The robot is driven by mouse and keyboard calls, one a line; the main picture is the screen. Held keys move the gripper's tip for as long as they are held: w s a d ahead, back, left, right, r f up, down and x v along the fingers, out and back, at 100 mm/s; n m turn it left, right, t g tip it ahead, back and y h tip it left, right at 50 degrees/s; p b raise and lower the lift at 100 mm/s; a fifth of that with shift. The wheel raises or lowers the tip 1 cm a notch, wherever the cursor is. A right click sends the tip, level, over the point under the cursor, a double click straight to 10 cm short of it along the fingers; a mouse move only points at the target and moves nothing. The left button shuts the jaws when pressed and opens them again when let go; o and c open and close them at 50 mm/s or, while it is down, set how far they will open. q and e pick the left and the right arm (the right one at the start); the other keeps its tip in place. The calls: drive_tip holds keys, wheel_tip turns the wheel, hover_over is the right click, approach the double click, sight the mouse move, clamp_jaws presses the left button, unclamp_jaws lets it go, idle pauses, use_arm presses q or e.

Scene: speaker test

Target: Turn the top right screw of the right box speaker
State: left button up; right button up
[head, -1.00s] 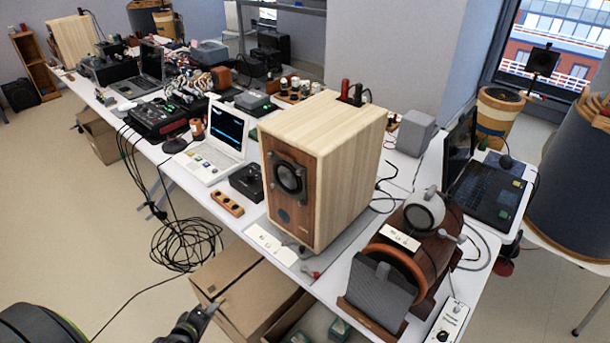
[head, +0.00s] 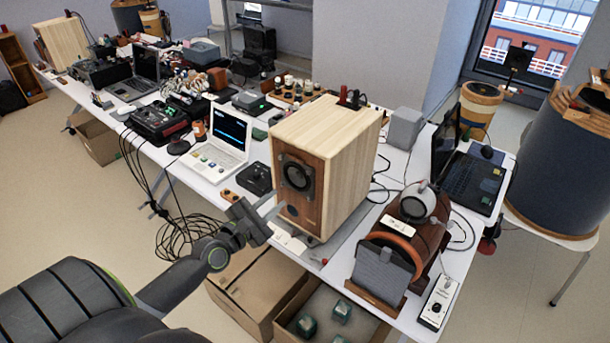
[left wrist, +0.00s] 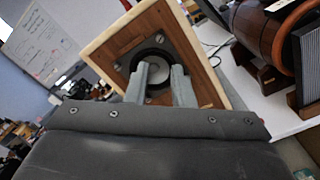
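The right box speaker (head: 340,160) stands on the table, pale wood with a brown front and a dark round driver (head: 297,173). Small screw heads sit around the driver; one screw (left wrist: 159,38) shows clearly in the left wrist view. In the head view I cannot single out the top right screw. My left gripper (head: 274,209) is in front of the speaker's lower left front. In the left wrist view its two fingers (left wrist: 158,82) are apart with nothing between them, pointing at the driver and hiding part of it. My right gripper is not in view.
A white laptop (head: 225,140) and a small black box (head: 255,178) stand left of the speaker. A brown rounded device (head: 410,235) and a white switch box (head: 438,300) stand to its right. Open cartons (head: 330,325) and hanging cables (head: 180,235) are below the table's front edge.

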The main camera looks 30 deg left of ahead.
sight(308, 173)
use_arm(q)
drive_tip(key=w, duration=0.4)
drive_tip(key=w+b, duration=0.1)
drive_tip(key=w, duration=0.3)
drive_tip(key=w+d, duration=0.1)
drive_tip(key=w, duration=0.3)
drive_tip(key=shift+w, duration=0.2)
clamp_jaws()
